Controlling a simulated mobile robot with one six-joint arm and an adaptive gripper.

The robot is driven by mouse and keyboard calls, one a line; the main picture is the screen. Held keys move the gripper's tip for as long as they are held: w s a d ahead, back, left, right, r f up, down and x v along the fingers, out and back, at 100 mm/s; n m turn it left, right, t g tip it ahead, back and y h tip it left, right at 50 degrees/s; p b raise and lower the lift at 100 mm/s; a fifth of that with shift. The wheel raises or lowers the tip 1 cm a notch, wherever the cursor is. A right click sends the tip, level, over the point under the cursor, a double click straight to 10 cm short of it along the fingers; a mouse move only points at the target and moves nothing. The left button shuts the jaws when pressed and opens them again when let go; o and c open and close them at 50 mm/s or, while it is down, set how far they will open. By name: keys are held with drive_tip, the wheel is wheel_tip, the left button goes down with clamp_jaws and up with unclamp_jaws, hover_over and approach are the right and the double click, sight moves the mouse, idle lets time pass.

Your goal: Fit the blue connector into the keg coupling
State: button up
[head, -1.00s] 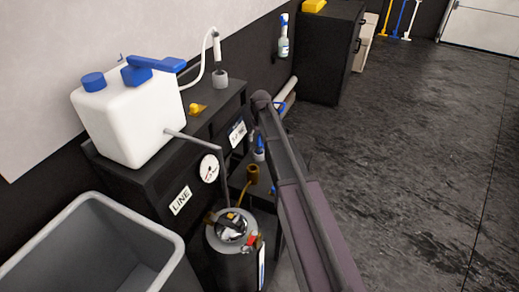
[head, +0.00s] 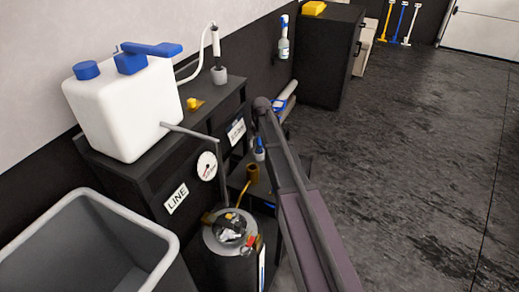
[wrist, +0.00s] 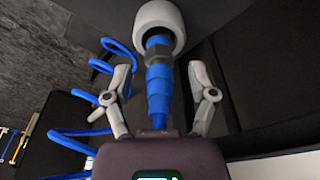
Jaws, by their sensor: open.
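In the wrist view my gripper (wrist: 164,75) is open, with one finger on each side of a blue stepped connector (wrist: 160,95). Gaps show between the connector and both fingers. The connector's far end, with a dark grey collar, meets a pale round cup (wrist: 160,25); I cannot tell how far it goes in. In the head view a dark keg (head: 230,268) stands low in front of the bench. The metal fittings on its top (head: 232,228) seem to include the coupling, but are too small to tell. My gripper is hidden in the head view.
A white tank (head: 120,110) with blue caps sits on the black bench (head: 130,178). A grey bin (head: 150,225) is at lower left. A gauge (head: 207,166) is on the bench front. Blue hose loops (wrist: 125,50) lie left in the wrist view. Open floor (head: 410,150) is at right.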

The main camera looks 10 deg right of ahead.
idle(0.3)
clamp_jaws()
drive_tip(key=shift+r, duration=0.15)
idle(0.3)
wheel_tip(320, 180, up, 3)
drive_tip(key=p, duration=0.3)
drive_tip(key=s+d+r+p, duration=0.1)
drive_tip(key=s+d, duration=0.2)
drive_tip(key=s, duration=0.4)
drive_tip(key=s+d+p, duration=0.1)
drive_tip(key=s+d, duration=0.2)
drive_tip(key=s, duration=0.4)
drive_tip(key=shift+s+d+r, duration=0.2)
drive_tip(key=shift+s+r, duration=0.15)
